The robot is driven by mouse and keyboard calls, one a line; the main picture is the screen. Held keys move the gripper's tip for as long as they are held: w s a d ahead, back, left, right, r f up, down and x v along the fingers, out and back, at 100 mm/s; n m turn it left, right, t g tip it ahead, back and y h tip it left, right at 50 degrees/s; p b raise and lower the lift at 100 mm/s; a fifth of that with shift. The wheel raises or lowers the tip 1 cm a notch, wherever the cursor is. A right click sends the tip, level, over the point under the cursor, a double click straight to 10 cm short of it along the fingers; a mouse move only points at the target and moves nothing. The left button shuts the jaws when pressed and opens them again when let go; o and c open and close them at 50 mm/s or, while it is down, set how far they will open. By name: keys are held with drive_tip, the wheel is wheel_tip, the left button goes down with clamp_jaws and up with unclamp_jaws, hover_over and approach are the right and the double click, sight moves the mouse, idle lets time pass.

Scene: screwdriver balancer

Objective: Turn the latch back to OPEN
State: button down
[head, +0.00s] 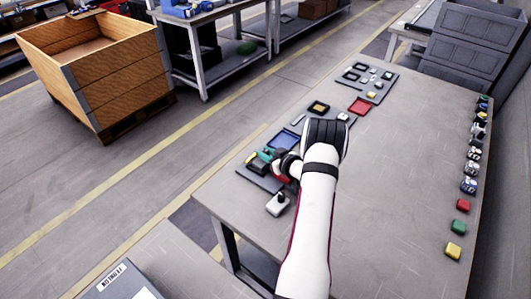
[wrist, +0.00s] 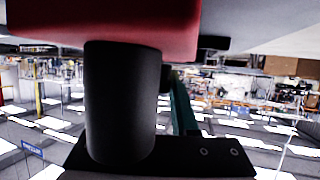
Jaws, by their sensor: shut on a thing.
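My gripper (head: 284,164) is at the front left of the table, over a cluster of red, teal and black parts. It is shut on a part of this red and black device, but the fingertips and the held part are not clearly seen. In the wrist view a red body (wrist: 120,25) fills the top, with a black cylinder (wrist: 122,100) against it. A black plate (wrist: 190,157) with two round fasteners meets the cylinder's other end, and a teal part (wrist: 182,108) shows behind. I cannot make out the latch or any OPEN mark.
A grey block with a black top (head: 278,203) stands beside the gripper. A blue tray (head: 283,139), a red tray (head: 360,106) and small parts lie farther back. Several coloured items line the right edge, including a yellow one (head: 453,250). The table's right middle is clear.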

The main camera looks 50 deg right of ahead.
drive_tip(key=shift+n+t+y, duration=0.3)
drive_tip(key=shift+n+y, duration=0.7)
drive_tip(key=shift+y, duration=0.2)
drive_tip(key=shift+n+y, duration=0.7)
drive_tip(key=shift+y, duration=0.1)
drive_tip(key=shift+n+y, duration=0.9)
drive_tip(key=shift+y, duration=0.1)
drive_tip(key=shift+n+y, duration=0.8)
drive_tip(key=shift+y, duration=0.2)
drive_tip(key=c, duration=0.7)
unclamp_jaws()
drive_tip(key=v, duration=1.5)
drive_tip(key=shift+s+r, duration=0.2)
drive_tip(key=shift+r, duration=0.3)
drive_tip(key=shift+d, duration=0.1)
